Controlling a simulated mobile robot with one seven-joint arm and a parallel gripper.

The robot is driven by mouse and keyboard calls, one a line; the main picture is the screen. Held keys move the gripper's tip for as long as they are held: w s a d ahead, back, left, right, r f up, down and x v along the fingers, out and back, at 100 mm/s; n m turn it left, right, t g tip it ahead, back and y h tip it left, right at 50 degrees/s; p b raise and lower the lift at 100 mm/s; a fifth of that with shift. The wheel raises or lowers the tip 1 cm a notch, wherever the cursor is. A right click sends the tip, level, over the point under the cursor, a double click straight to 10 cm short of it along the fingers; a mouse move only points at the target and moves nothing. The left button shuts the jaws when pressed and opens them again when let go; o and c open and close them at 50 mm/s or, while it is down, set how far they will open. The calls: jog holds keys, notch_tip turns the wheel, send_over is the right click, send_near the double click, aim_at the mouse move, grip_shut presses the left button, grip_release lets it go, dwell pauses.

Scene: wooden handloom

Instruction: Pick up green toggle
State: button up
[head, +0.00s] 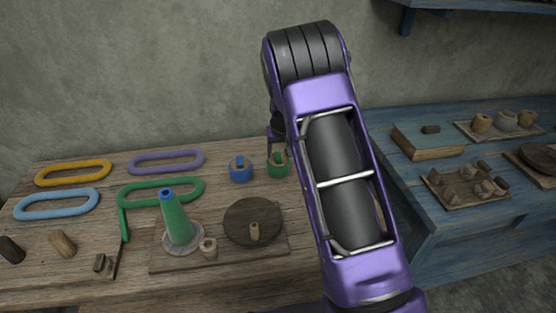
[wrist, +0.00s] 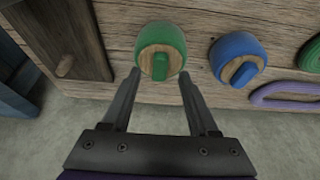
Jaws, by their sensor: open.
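The green toggle (wrist: 160,66) is a small upright green piece on the wooden top of a round green knob (wrist: 160,39) in the wrist view. In the head view the green knob (head: 279,171) stands on the wooden table, partly behind my arm. My gripper (wrist: 159,78) is open, with its fingertips left and right of the toggle in the picture and a gap on both sides. In the head view my gripper (head: 276,139) is mostly hidden by my arm, at the green knob. I cannot tell its height above the toggle.
A blue knob with a blue toggle (wrist: 243,74) stands close to the right in the wrist view; it also shows in the head view (head: 240,172). Coloured oval rings, a green cone (head: 176,220) and a dark disc (head: 252,222) lie on the table. A blue bench (head: 420,205) stands at right.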

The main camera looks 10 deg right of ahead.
aim_at(278, 159)
jog(key=shift+x, duration=1.15)
jog(key=shift+s+f, duration=0.1)
jog(key=shift+f, duration=0.05)
grip_shut()
